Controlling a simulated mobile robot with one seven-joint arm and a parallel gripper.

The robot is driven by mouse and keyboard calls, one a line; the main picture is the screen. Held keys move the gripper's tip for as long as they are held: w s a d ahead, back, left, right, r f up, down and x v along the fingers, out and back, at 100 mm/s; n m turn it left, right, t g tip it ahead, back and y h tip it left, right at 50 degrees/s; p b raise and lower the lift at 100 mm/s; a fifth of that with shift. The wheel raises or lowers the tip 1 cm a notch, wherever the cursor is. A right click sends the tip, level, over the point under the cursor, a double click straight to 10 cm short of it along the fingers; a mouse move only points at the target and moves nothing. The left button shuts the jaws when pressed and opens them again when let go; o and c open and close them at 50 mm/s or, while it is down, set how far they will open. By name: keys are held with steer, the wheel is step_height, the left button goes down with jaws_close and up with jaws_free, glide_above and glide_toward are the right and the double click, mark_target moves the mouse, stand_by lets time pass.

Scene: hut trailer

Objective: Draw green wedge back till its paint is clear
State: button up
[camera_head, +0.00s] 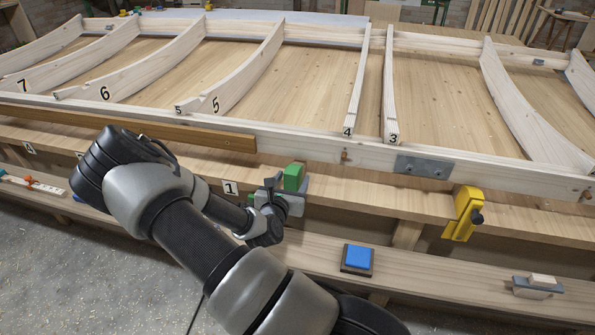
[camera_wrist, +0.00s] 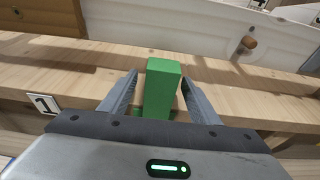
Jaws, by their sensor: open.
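The green wedge (camera_head: 293,177) sits at the wooden ledge below the long frame, just right of the label "1". In the wrist view the green wedge (camera_wrist: 162,88) stands between the two fingers of my gripper (camera_wrist: 158,90), with a gap on each side. My gripper (camera_head: 282,186) is open around the wedge in the head view. Its lower end is partly hidden by my gripper. Only plain green faces show; no paint mark on it can be made out.
A label "1" (camera_head: 230,187) is on the ledge at left. A yellow clamp (camera_head: 464,213) hangs on the ledge at right. A wooden peg (camera_wrist: 249,42) sticks from the white beam.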

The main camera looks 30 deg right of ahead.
steer(key=shift+r+p+v, duration=0.2)
steer(key=shift+p+v, duration=0.4)
steer(key=shift+v, duration=0.45)
steer(key=shift+r+p+v, duration=0.2)
steer(key=shift+p+v, duration=0.45)
steer(key=shift+v, duration=0.35)
steer(key=shift+r+p+v, duration=0.2)
steer(key=shift+p+v, duration=0.4)
steer(key=shift+v, duration=0.45)
steer(key=shift+s+a+r, duration=0.2)
steer(key=shift+s+a, duration=0.05)
steer(key=shift+a, duration=0.1)
